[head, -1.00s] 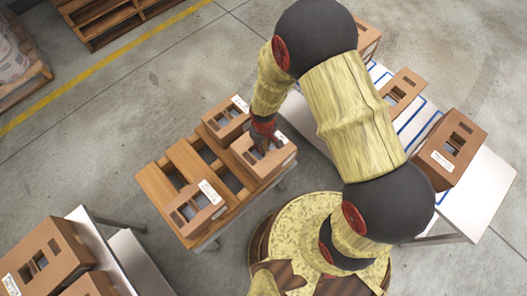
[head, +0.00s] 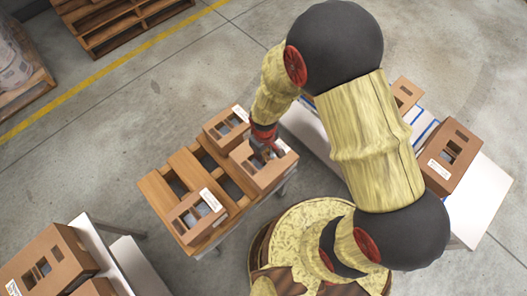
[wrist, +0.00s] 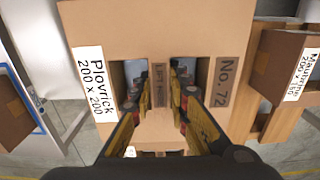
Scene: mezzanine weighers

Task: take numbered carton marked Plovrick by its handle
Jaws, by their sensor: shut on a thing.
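The Plovrick carton (wrist: 215,22) fills the middle of the wrist view. It is a brown carton with a white label reading "Plovrick 200 x 200", a "No. 72" mark and two cut-out openings with a handle strip (wrist: 160,90) between them. My gripper (wrist: 160,98) has a finger in each opening and is shut on that handle strip. In the head view my gripper (head: 264,152) points down onto the carton (head: 270,175), which is at the right end of the slatted wooden stand. Whether the carton touches the slats is hidden.
Two other cartons share the slatted stand (head: 158,192): one behind (head: 224,128), one at the front (head: 190,222). The Maubrine-like labelled carton (wrist: 285,70) shows at right in the wrist view. A white table (head: 485,200) holds cartons at right; another table (head: 120,250) is front left.

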